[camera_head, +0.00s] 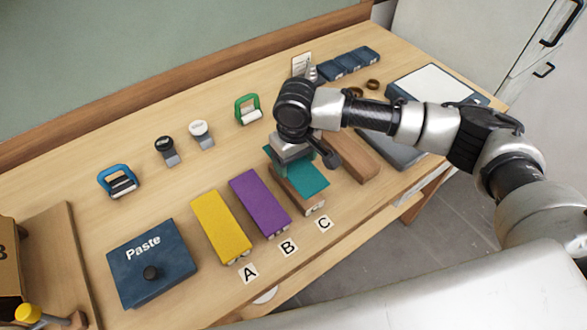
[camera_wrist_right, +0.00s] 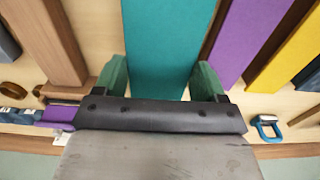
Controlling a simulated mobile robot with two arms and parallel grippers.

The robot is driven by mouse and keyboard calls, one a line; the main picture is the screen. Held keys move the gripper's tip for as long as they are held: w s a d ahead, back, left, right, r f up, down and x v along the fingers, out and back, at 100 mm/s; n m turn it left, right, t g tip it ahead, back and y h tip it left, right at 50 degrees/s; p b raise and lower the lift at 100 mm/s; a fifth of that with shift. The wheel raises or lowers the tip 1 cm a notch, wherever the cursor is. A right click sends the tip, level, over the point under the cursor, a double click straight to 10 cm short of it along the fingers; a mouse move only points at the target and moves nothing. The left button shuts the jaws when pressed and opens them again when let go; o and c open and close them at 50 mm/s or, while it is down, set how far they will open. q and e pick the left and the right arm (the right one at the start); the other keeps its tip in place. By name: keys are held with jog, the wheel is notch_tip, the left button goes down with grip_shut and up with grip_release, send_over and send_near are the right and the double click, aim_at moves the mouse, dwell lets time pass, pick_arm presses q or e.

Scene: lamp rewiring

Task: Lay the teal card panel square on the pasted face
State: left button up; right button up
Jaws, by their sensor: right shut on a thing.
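The teal card panel (camera_head: 309,180) is over the brown wooden block (camera_head: 312,207) behind letter C. The block's brown shows along its left side and near end, so the panel looks offset toward the far right. I cannot tell whether the panel touches the block. My right gripper (camera_head: 292,152) is shut on the panel at its far end. In the right wrist view, the green fingers (camera_wrist_right: 162,80) flank the teal panel (camera_wrist_right: 163,40). The pasted face is mostly hidden under the panel and gripper. My left gripper is not in view.
Purple (camera_head: 259,203) and yellow (camera_head: 221,227) blocks stand left of it, behind letters B and A. A bare wooden block (camera_head: 351,157) lies close on the right. The blue Paste box (camera_head: 151,262) is at left. Brushes and handled tools (camera_head: 118,181) stand farther back.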

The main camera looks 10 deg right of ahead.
jog(key=s+d+r+b, duration=0.1)
jog(key=s+d+r, duration=0.5)
jog(key=s, duration=0.3)
jog(key=shift+s, duration=0.2)
